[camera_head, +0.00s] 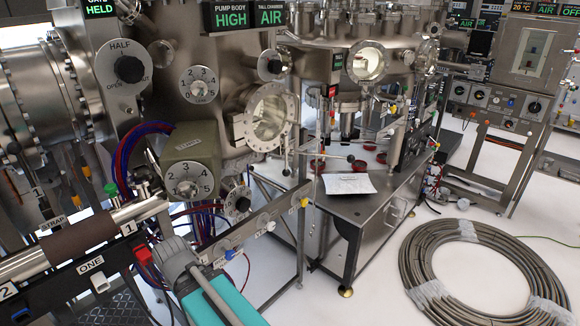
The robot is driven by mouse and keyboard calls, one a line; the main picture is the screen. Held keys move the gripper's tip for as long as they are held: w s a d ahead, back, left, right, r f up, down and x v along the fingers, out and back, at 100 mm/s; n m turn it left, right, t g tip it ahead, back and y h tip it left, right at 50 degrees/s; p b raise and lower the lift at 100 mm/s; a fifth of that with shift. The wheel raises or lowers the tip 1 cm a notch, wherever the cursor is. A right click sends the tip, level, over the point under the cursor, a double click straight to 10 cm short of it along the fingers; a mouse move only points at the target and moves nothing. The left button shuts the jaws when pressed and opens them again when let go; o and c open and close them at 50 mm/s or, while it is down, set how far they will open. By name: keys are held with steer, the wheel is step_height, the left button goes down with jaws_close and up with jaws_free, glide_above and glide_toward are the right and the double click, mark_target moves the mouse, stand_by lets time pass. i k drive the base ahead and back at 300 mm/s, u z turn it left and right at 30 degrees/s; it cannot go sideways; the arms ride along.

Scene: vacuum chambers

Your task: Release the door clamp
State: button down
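No part is clearly recognisable as the door clamp at this size. A steel chamber (225,75) in the middle carries a round bolted window flange (270,117), which faces right. A small pale bracket (238,128) sits at the flange's left edge; I cannot tell whether it is a clamp. A second round lit window (367,62) is on the chamber further back.
A steel bench (340,215) with a white sheet (348,184) stands in the middle. A large hose coil (475,270) lies on the floor at right. White floor shows between bench and coil.

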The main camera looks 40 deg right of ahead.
mark_target(285, 172)
steer(key=k, duration=1.05)
steer(key=z, duration=0.6)
steer(key=i, duration=1)
steer(key=u, duration=0.05)
